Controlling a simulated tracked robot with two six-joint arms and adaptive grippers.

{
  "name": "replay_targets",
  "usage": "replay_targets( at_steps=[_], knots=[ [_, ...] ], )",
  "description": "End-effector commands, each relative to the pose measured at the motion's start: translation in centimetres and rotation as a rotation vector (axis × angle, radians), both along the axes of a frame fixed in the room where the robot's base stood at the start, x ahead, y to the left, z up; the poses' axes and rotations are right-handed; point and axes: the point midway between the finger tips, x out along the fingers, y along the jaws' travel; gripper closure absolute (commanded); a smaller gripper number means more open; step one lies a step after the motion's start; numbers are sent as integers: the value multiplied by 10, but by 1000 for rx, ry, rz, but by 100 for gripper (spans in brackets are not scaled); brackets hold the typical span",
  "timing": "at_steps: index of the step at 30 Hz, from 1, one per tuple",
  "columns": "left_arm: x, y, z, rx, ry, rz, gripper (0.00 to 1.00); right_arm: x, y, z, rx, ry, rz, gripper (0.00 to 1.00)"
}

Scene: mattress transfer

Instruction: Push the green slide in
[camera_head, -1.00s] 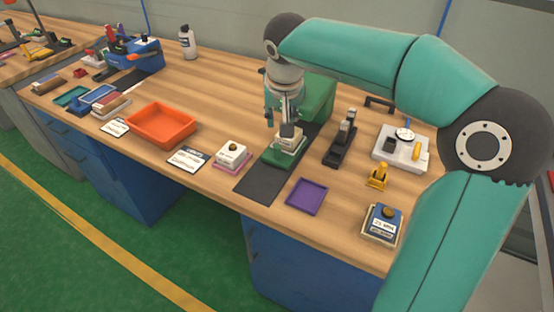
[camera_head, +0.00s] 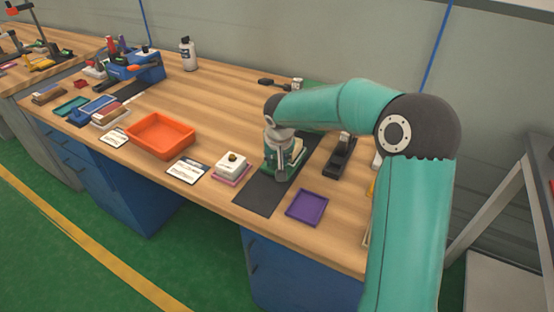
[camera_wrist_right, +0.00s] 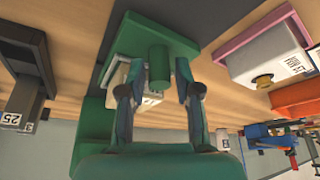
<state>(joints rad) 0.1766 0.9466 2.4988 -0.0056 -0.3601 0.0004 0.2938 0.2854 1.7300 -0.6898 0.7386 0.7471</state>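The green slide (camera_head: 294,173) sits on a dark mat, mostly hidden under my right gripper (camera_head: 280,168) in the head view. In the right wrist view, the slide shows as a flat green plate (camera_wrist_right: 150,30) with a green round knob (camera_wrist_right: 158,70) standing on it. A pale block (camera_wrist_right: 130,98) lies beyond the knob. My right gripper (camera_wrist_right: 160,82) has its fingers apart, one on each side of the knob, with gaps visible. The green housing (camera_head: 316,87) behind is mostly hidden by my arm. My left gripper is not in view.
A purple tray (camera_head: 307,207) lies right of the dark mat (camera_head: 259,195). A white block on a pink base (camera_head: 232,167) stands to the left, with an orange tray (camera_head: 161,135) further left. A black device (camera_head: 341,157) stands close on the right.

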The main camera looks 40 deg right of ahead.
Motion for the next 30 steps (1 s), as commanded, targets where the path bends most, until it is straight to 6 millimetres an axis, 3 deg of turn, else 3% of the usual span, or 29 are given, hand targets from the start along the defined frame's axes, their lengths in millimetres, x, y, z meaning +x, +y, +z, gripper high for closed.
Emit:
replay_targets(
  at_steps=[11,18,26,30],
  knots=[
    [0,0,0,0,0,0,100,2,-2,-7,0,-2,-1,67],
    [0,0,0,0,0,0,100,2,-2,-6,0,-2,-1,100],
    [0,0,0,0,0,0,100,2,-2,-6,0,-2,-1,100],
    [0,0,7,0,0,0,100,7,-16,-4,1,0,-5,100]
  ],
)
